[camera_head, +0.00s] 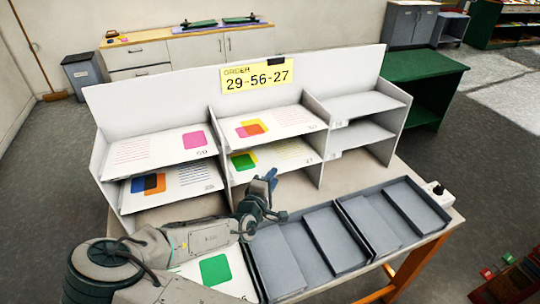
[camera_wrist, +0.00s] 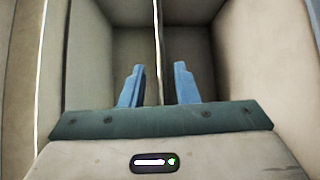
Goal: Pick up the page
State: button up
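My gripper (camera_head: 268,182) is in front of the lower middle compartment of the white shelf (camera_head: 345,62). In the wrist view its two blue fingers (camera_wrist: 158,85) are apart. A thin pale edge (camera_wrist: 157,45) runs between them, apparently a page or shelf board seen edge-on; I cannot tell which. A page with green and yellow patches (camera_head: 288,153) lies in the lower middle compartment. A page with overlapping orange patches (camera_head: 283,120) lies above it. The left compartments hold a pink-square page (camera_head: 160,147) and an orange-and-blue page (camera_head: 195,180). The sign (camera_head: 257,77) reads ORDER 29-56-27.
The right compartments (camera_head: 362,104) look empty. Grey trays (camera_head: 282,262) (camera_head: 388,222) line the table front. A page with a green square (camera_head: 238,268) lies left of them, partly behind my arm. A small white device with a black knob (camera_head: 438,194) is at the right edge.

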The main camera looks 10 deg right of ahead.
jog(key=shift+x, duration=1.6)
jog(key=shift+s+r, duration=0.1)
grip_shut()
jog(key=shift+d+p, duration=0.1)
jog(key=shift+p, duration=0.2)
